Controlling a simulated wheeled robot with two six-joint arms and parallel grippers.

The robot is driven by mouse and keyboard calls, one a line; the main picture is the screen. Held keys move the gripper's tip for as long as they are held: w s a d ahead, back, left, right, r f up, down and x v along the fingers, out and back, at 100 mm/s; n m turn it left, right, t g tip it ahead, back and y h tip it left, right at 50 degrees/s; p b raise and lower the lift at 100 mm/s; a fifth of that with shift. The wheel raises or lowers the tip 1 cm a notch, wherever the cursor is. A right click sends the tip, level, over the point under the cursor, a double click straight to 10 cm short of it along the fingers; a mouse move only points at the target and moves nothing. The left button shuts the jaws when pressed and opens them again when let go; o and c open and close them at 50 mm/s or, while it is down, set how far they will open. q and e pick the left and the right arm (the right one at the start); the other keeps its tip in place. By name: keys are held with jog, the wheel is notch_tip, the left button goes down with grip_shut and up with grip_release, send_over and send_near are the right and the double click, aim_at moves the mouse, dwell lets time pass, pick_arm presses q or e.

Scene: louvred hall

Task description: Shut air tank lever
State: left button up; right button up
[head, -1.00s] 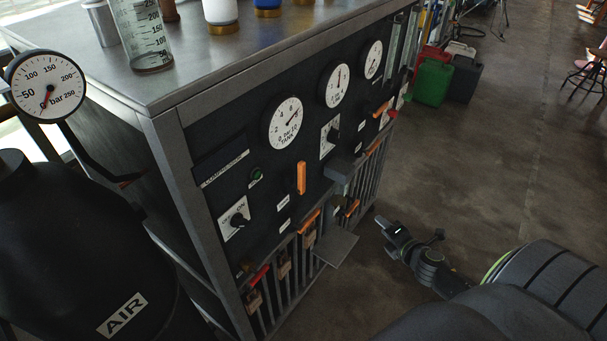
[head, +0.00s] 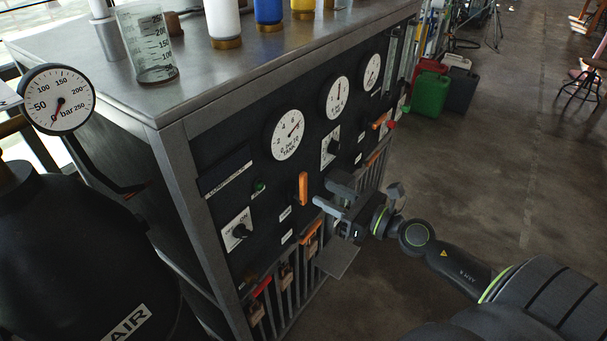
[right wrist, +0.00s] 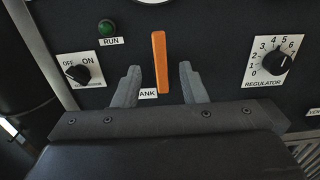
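The air tank lever is an orange bar (head: 303,188) standing upright on the black front panel (head: 262,212). It also shows upright in the right wrist view (right wrist: 160,62), above a label of which "ANK" can be read. My right gripper (head: 324,193) is open and empty, in front of the panel and just right of the lever in the head view. In the right wrist view my open fingers (right wrist: 159,82) point at the panel, one on each side of the lever's lower part, apart from it. My left gripper is not in view.
Left of the lever are a COMPRESSOR switch (right wrist: 79,72) and a green RUN lamp (right wrist: 107,28); right is a REGULATOR knob (right wrist: 282,62). Other orange handles (head: 312,232) sit lower. A black air cylinder (head: 60,250) stands left.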

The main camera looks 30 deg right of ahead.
aim_at(306, 185)
jog(key=p+x, duration=0.2)
jog(key=x, duration=0.3)
jog(key=shift+r, duration=0.2)
jog(key=shift+w+a+f, duration=0.1)
jog(key=shift+w+f, duration=0.1)
jog(key=shift+f, duration=0.05)
jog(key=shift+w+a+r, duration=0.15)
jog(key=shift+w+a, duration=0.05)
jog(key=shift+w, duration=0.25)
jog(key=shift+w+a, duration=0.15)
jog(key=shift+w, duration=0.25)
jog(key=shift+s, duration=0.1)
grip_shut()
dwell(0.5)
